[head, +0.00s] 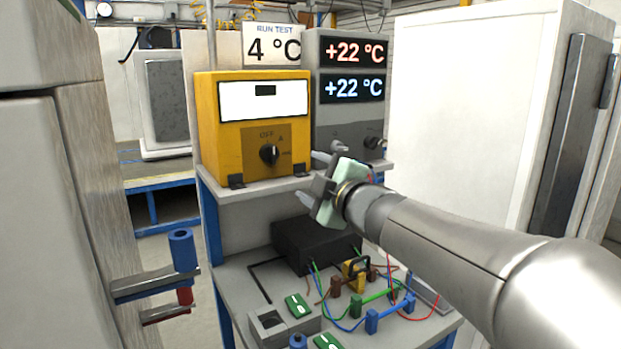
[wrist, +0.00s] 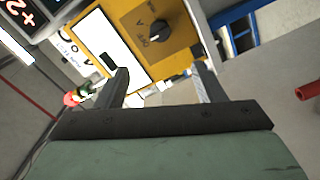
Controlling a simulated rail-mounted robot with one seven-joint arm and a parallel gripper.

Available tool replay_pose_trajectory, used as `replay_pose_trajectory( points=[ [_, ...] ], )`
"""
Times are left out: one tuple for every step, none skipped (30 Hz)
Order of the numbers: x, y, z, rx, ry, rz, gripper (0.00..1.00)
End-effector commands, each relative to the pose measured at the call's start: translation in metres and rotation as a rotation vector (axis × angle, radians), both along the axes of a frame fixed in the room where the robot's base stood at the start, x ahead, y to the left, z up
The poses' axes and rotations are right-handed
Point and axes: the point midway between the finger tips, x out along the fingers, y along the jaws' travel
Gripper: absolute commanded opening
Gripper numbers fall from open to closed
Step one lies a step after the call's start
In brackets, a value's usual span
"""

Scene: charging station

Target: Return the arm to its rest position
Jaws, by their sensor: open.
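My gripper (head: 318,178) is at the end of my outstretched arm, in front of the shelf edge and to the right of the yellow meter box. In the wrist view my gripper (wrist: 160,85) shows two grey fingers spread apart with nothing held between them. The yellow meter box (head: 209,125) has a white screen and a black rotary knob (head: 269,154) labelled OFF and A. The meter box also shows beyond the fingertips in the wrist view (wrist: 180,45), with its knob in sight. I cannot tell whether the fingers touch anything.
A grey unit (head: 345,125) with two +22 °C displays stands right of the meter. Below are a black box (head: 300,245) and several wired terminals on the lower shelf (head: 235,280). A white cabinet (head: 470,110) stands at right; a blue-handled lever (head: 182,250) sticks out at left.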

Motion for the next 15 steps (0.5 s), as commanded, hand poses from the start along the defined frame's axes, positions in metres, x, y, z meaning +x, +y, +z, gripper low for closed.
replay_pose_trajectory(
  points=[
    [0.0, 0.0, 0.0, 0.0, 0.0, 0.0, 0.63],
    [0.0, 0.0, 0.0, 0.0, 0.0, 0.0, 0.63],
    [0.0, 0.0, 0.0, 0.0, 0.001, -0.002, 0.63],
    [0.0, -0.001, 0.0, 0.003, 0.005, -0.006, 0.63],
    [0.0, -0.003, -0.001, 0.007, 0.014, -0.018, 0.63],
    [0.001, -0.009, -0.003, 0.021, 0.037, -0.045, 0.63],
    [0.001, -0.015, -0.006, 0.036, 0.064, -0.076, 0.63],
    [0.0, -0.023, -0.011, 0.057, 0.1, -0.118, 0.63],
    [-0.002, -0.037, -0.02, 0.09, 0.164, -0.189, 0.63],
    [-0.005, -0.049, -0.03, 0.123, 0.224, -0.253, 0.63],
    [-0.01, -0.062, -0.042, 0.156, 0.292, -0.322, 0.63],
    [-0.021, -0.079, -0.061, 0.203, 0.392, -0.418, 0.63],
    [-0.032, -0.091, -0.077, 0.237, 0.474, -0.49, 0.63],
    [-0.045, -0.101, -0.093, 0.272, 0.555, -0.561, 0.63],
    [-0.064, -0.113, -0.115, 0.312, 0.664, -0.648, 0.63]
  ],
)
